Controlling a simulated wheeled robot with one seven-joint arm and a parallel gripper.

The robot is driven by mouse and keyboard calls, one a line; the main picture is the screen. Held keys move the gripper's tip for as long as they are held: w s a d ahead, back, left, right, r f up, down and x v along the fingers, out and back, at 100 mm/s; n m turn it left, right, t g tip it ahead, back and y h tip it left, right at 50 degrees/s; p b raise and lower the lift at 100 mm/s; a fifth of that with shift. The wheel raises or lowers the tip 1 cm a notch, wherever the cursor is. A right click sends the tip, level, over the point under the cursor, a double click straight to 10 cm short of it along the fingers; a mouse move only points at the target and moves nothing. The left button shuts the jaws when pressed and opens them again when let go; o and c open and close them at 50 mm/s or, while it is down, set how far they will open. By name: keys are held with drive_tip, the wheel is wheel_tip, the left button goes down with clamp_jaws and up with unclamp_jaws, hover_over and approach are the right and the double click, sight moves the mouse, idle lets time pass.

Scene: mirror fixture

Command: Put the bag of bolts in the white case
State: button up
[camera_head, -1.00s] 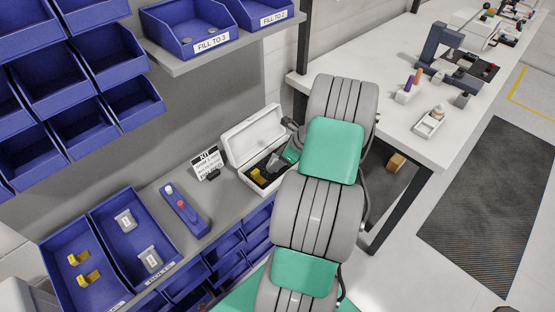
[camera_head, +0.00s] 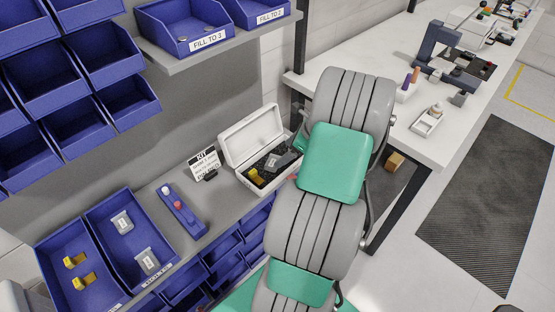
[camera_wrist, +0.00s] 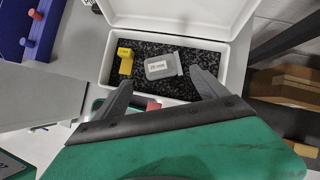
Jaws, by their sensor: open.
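The white case (camera_head: 237,141) stands open on the grey bench, lid up, with dark foam inside; it also shows in the wrist view (camera_wrist: 238,60). A grey labelled bag (camera_wrist: 163,67), which looks like the bag of bolts, lies in the case on the foam, beside a yellow piece (camera_wrist: 125,61). The bag also shows in the head view (camera_head: 279,161). My gripper (camera_wrist: 160,80) is open and empty at the front side of the case, its fingers apart on either side of the bag in the picture and not touching it. In the head view my arm hides the gripper.
A blue bin (camera_head: 100,225) at the left holds two similar grey bags, and the bin beside it (camera_head: 49,260) holds yellow pieces. A blue holder (camera_head: 183,212) and a sign card (camera_head: 203,163) stand left of the case. A white table (camera_head: 390,140) is at right.

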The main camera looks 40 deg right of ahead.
drive_tip(key=v, duration=0.5)
drive_tip(key=w+a+r+n+g+h, duration=0.1)
drive_tip(key=w+a+r+n, duration=0.15)
drive_tip(key=a+n, duration=0.4)
drive_tip(key=w+a+r+n+g, duration=0.1)
drive_tip(key=a+r+n, duration=0.2)
drive_tip(key=a+n, duration=0.35)
drive_tip(key=w+a+r+n+h, duration=0.1)
drive_tip(key=a+r+n, duration=0.25)
drive_tip(key=a, duration=0.55)
drive_tip(key=s+a+r+n, duration=0.2)
drive_tip(key=s+a+n, duration=0.6)
drive_tip(key=a+n, duration=0.4)
drive_tip(key=shift+s+a+r+n+h, duration=0.15)
drive_tip(key=shift+a+n+h, duration=0.2)
drive_tip(key=shift+n, duration=0.9)
